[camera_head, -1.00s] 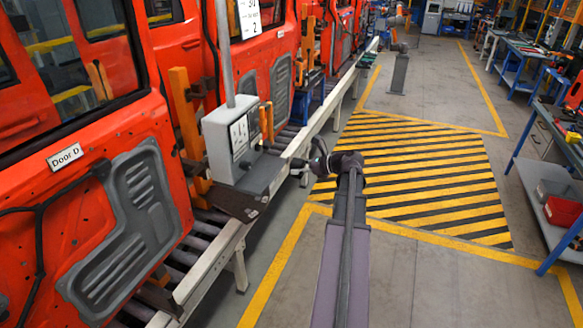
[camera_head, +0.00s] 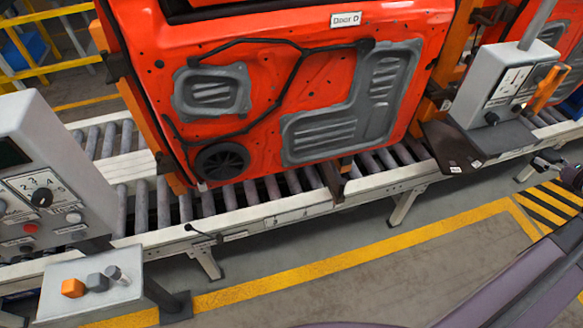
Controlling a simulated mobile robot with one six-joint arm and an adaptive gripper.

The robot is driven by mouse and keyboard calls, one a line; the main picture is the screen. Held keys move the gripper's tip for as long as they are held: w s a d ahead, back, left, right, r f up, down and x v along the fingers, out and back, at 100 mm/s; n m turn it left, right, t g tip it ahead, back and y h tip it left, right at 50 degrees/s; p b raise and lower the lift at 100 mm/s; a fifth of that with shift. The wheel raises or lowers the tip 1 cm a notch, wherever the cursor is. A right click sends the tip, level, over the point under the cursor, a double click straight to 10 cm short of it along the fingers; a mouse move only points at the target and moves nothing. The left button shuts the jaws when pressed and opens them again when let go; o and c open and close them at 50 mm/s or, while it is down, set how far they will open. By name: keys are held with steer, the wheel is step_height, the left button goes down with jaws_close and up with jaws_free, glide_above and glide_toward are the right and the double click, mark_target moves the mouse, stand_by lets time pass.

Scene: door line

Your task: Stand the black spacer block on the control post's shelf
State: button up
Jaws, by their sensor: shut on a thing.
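My gripper (camera_head: 546,163) is at the right edge, small and dark, left of my wrist. It is shut on a dark thing, taken as the black spacer block; its outline merges with the jaws. A grey control post (camera_head: 40,170) with dials and buttons stands at the far left. My gripper is near this box, far from the left shelf.
A red door marked Door D (camera_head: 300,90) stands on the roller conveyor (camera_head: 250,200). The conveyor's pale rail (camera_head: 290,215) runs across the view, with legs to the floor. Grey floor with a yellow line (camera_head: 330,262) lies open in front. Yellow railing (camera_head: 50,50) is behind.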

step_height(320, 180, down, 12)
steer(key=b, duration=1)
steer(key=shift+r+b, duration=0.25)
steer(key=shift+b, duration=0.1)
